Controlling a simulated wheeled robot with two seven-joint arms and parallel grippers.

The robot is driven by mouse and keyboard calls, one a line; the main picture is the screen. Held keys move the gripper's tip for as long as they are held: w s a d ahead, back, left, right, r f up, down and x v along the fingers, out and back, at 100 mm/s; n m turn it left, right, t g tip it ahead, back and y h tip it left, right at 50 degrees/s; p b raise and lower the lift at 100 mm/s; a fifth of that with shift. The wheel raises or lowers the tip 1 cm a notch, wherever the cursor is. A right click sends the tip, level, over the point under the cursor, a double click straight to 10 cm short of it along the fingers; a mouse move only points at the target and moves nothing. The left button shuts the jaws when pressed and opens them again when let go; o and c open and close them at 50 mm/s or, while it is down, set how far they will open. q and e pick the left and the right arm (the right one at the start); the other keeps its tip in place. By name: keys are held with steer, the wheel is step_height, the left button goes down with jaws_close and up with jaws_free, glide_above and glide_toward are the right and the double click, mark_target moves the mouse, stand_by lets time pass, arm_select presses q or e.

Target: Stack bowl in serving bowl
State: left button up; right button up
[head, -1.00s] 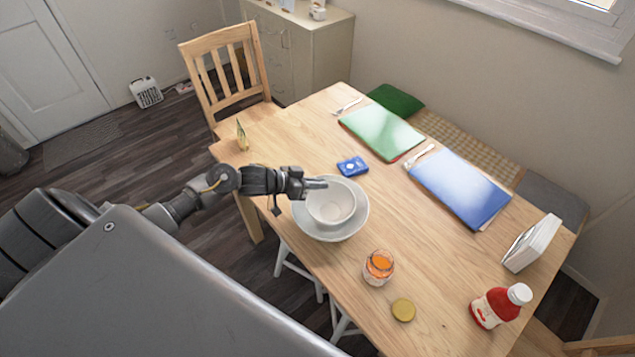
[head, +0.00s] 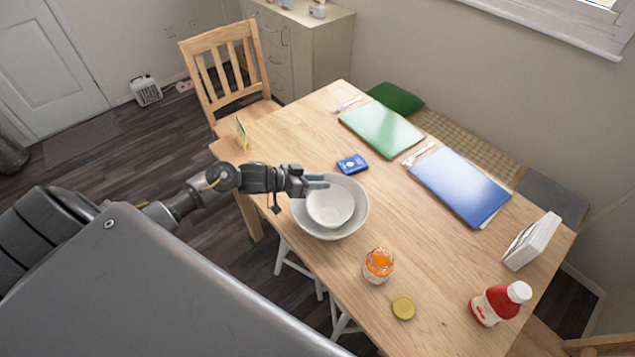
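The small white bowl (head: 331,208) sits inside the larger pale serving bowl (head: 358,217) on the wooden table. It lies toward the left side of the serving bowl, upright or nearly so. My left gripper (head: 318,183) reaches in from the left, with its fingers over the far-left rim of the small bowl. The fingers look close together, and I cannot tell whether they still grip the rim. My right gripper is not in view.
An open orange jar (head: 379,265), a gold lid (head: 403,308) and a red bottle (head: 500,304) stand nearer on the table (head: 430,250). A blue card box (head: 352,164) lies behind the bowls. Green (head: 382,131) and blue (head: 460,186) folders lie farther right.

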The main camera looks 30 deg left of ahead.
arm_select(q)
steer(key=b+v, duration=0.1)
steer(key=v, duration=1.1)
steer(key=shift+b, duration=0.3)
steer(key=shift+s, duration=0.1)
